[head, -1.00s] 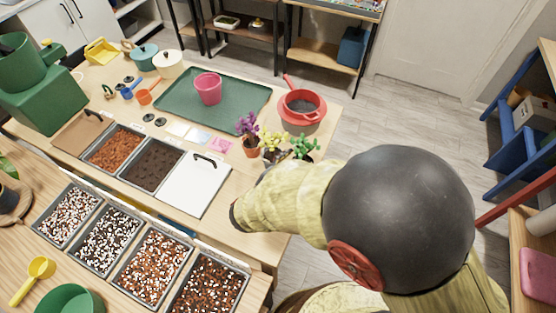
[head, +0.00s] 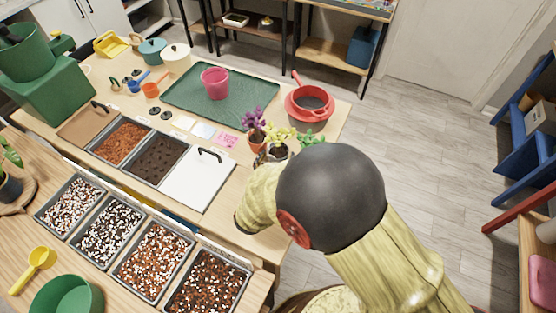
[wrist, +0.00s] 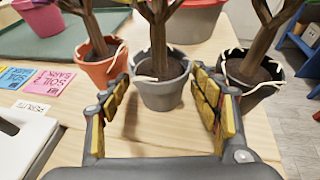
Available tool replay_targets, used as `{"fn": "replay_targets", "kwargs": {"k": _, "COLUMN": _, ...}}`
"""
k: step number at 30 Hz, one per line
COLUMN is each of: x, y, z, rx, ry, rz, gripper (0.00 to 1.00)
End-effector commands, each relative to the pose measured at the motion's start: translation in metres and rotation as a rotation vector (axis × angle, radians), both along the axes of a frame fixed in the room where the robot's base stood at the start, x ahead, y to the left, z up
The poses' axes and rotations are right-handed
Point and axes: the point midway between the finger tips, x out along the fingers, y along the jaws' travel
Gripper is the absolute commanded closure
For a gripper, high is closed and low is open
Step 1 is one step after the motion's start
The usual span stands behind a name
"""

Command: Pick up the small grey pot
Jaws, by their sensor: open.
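The small grey pot (wrist: 163,94) stands upright on the wooden table in the middle of the wrist view, with soil and a plant stem in it. In the head view its yellow-leaved plant (head: 278,137) shows, with the pot partly visible below. My gripper (wrist: 160,106) is open and empty, its yellow-padded fingers spread left and right of the grey pot's near side. I cannot tell whether they touch it. In the head view my arm hides the gripper.
A terracotta pot (wrist: 98,68) stands close on the left and a black pot (wrist: 249,88) with a pale jagged rim close on the right. Behind are a red pot (head: 309,104) and a green tray (head: 180,98). A white lid (head: 197,179) lies to the left.

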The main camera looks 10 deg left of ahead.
Motion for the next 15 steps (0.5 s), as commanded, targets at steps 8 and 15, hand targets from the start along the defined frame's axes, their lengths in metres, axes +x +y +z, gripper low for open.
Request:
{"fn": "replay_targets", "kwargs": {"k": 8, "x": 0.0052, "y": -0.0004, "z": -0.0005, "rx": 0.001, "ry": -0.001, "rz": 0.0, "gripper": 0.37}}
{"fn": "replay_targets", "kwargs": {"k": 15, "x": 0.0049, "y": -0.0005, "z": -0.0006, "rx": 0.001, "ry": -0.001, "rz": 0.0, "gripper": 0.49}}
